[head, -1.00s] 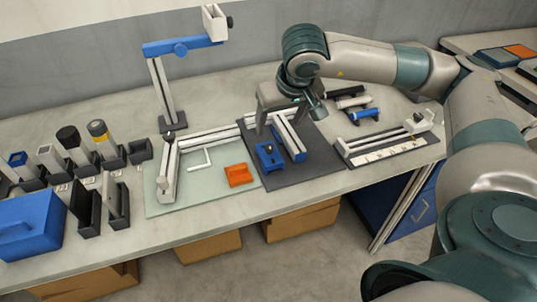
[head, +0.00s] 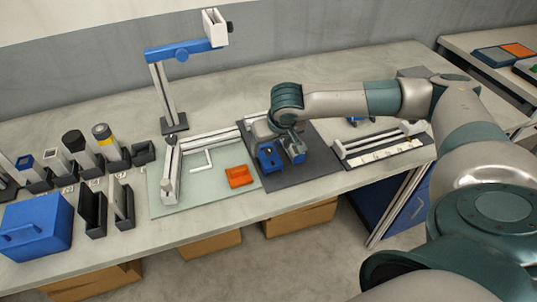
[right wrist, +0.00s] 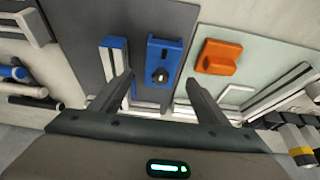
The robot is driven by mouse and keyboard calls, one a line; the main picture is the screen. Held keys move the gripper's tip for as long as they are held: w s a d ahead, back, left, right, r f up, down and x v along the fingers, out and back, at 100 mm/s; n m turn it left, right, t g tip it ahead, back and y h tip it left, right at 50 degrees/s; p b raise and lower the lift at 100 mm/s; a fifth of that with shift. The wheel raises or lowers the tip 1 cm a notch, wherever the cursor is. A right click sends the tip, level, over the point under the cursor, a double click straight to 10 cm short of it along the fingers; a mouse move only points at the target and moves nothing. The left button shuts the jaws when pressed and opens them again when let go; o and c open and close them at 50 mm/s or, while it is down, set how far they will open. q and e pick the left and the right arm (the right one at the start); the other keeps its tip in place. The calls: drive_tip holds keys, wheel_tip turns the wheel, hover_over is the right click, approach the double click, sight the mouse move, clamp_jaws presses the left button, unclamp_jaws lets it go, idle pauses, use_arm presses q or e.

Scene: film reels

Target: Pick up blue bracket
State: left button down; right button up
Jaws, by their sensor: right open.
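The blue bracket (head: 266,158), a small block with a dark knob, lies on the dark grey mat (head: 325,165) in the head view. In the right wrist view the blue bracket (right wrist: 162,62) shows between and beyond the two fingertips. My right gripper (head: 278,143) is above the mat, close behind the bracket. In the right wrist view the right gripper (right wrist: 158,84) is open, with nothing between its fingers. The left finger is near a rail with a blue end (right wrist: 115,45). The arm hides part of the mat. My left gripper is not in view.
An orange block (head: 239,176) lies left of the bracket on a pale green mat (head: 210,194). A stand with a blue arm (head: 180,50) rises at the back. A rail rack (head: 380,148) stands right. A blue box (head: 37,225) and several holders are at left.

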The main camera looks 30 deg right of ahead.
sight(270, 152)
idle(0.3)
drive_tip(key=shift+f, duration=0.1)
drive_tip(key=shift+w+f+p, duration=0.2)
drive_tip(key=shift+f+p, duration=0.3)
drive_tip(key=shift+p, duration=0.15)
drive_tip(key=p+x, duration=0.1)
drive_tip(key=x, duration=0.2)
drive_tip(key=shift+s+p, duration=0.15)
drive_tip(key=shift+p, duration=0.15)
drive_tip(key=shift+w+f, duration=0.2)
drive_tip(key=shift+f, duration=0.4)
drive_tip(key=shift+r, duration=0.1)
drive_tip(key=c, duration=1.4)
drive_tip(key=shift+o, duration=0.2)
